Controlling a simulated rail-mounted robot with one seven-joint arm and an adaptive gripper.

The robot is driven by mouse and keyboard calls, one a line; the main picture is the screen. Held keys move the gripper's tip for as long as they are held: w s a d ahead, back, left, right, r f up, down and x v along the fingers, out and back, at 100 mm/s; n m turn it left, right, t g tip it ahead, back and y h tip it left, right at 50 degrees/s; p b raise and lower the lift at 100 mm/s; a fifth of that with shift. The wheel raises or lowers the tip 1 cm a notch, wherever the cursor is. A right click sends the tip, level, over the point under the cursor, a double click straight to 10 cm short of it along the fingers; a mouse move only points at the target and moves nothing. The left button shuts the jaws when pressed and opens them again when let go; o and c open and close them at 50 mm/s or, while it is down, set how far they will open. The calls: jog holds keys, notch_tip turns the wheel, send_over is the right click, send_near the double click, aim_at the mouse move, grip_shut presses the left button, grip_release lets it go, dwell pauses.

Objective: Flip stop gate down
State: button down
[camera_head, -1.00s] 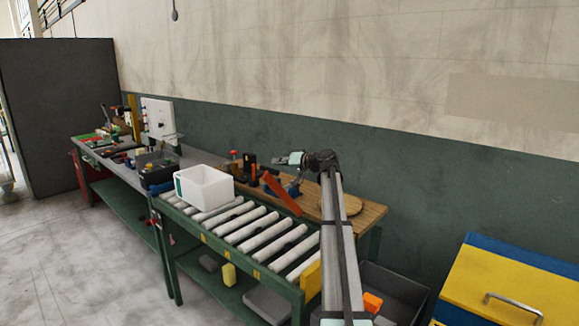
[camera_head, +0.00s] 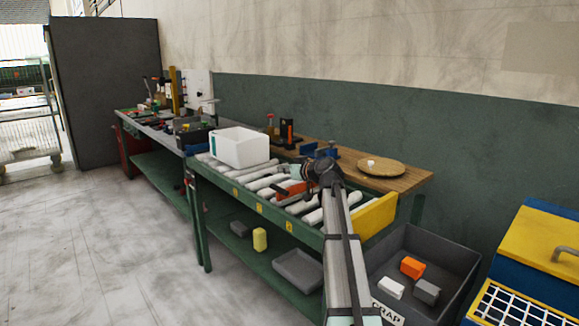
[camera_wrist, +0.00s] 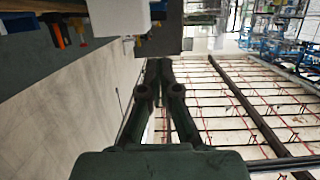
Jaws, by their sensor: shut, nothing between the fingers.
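The stop gate (camera_head: 292,187), an orange-red flap, lies low across the rollers behind the white box, partly hidden by my wrist and gripper. Whether it rests flat on the rollers cannot be told. My gripper (camera_head: 279,189) is over the rollers beside the orange flap, at the left of my wrist. In the wrist view my gripper (camera_wrist: 160,64) is shut and empty, with its fingers together. The gate cannot be made out for sure in the wrist view.
A white box (camera_head: 240,148) stands on the roller conveyor, left of my gripper. A yellow plate (camera_head: 375,217) closes the conveyor's right end. A wooden bench top (camera_head: 408,181) with a round board lies behind. A dark scrap bin (camera_head: 440,248) stands at the lower right.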

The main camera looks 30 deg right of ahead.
jog(key=shift+a+f+b, duration=0.2)
jog(key=shift+f+b, duration=0.15)
jog(key=shift+f, duration=0.35)
jog(key=shift+a+f+b, duration=0.2)
jog(key=shift+f+b, duration=0.1)
jog(key=shift+f, duration=0.35)
jog(key=r, duration=0.1)
jog(key=r+p, duration=0.1)
jog(key=r, duration=0.2)
jog(key=shift+s+a+r+p, duration=0.15)
jog(key=shift+a+p, duration=0.15)
jog(key=shift+a, duration=0.1)
jog(key=v, duration=1)
jog(key=shift+a, duration=0.2)
jog(key=shift+f, duration=0.3)
